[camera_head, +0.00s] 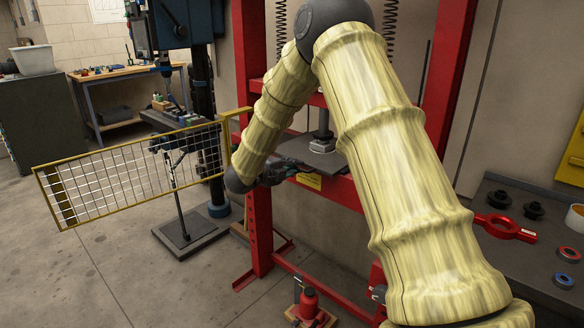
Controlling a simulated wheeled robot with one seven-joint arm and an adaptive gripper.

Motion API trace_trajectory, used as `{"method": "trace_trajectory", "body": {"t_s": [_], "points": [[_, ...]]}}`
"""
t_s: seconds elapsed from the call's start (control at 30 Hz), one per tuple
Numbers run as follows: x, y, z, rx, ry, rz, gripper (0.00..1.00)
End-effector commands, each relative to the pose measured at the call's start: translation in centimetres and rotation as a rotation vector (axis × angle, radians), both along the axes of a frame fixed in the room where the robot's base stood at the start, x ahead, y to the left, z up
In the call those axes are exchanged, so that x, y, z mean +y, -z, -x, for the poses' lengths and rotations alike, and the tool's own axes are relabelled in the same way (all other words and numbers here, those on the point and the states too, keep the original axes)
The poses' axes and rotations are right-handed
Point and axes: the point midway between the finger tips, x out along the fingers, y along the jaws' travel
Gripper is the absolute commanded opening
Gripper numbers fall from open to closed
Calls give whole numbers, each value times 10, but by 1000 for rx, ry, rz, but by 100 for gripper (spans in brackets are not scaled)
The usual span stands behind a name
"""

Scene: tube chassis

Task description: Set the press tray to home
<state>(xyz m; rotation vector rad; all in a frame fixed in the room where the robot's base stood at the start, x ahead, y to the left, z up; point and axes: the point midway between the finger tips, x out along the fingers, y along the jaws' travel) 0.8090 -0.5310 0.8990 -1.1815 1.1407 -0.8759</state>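The press tray appears to be the flat dark grey plate (296,149) inside the red press frame (259,215). A round metal piece (322,146) sits on it under the press ram (323,122). My gripper (283,171) is a small dark shape at the plate's front left edge, just left of a yellow label (308,181). My pale yellow arm covers much of the press and the plate's right side. I cannot tell whether the gripper touches the tray or whether its fingers are open or shut.
A yellow-framed mesh guard (135,172) stands swung out to the left of the press. A drill press base (190,232) is behind it. A red bottle jack (309,304) is low in front. A dark bench (500,260) with a red tool (505,227) is at right. Floor at left is clear.

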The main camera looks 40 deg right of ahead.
Motion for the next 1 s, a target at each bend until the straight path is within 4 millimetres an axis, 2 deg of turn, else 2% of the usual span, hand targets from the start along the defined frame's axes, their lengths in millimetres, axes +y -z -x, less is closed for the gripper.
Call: {"method": "trace_trajectory", "body": {"t_s": [0.37,0.53,0.67,1.0], "points": [[-2,0,0,-1,1,1,30],[4,-1,1,-1,0,0,30],[19,-4,4,0,-1,0,30],[78,-17,18,-1,-2,1,30]]}}
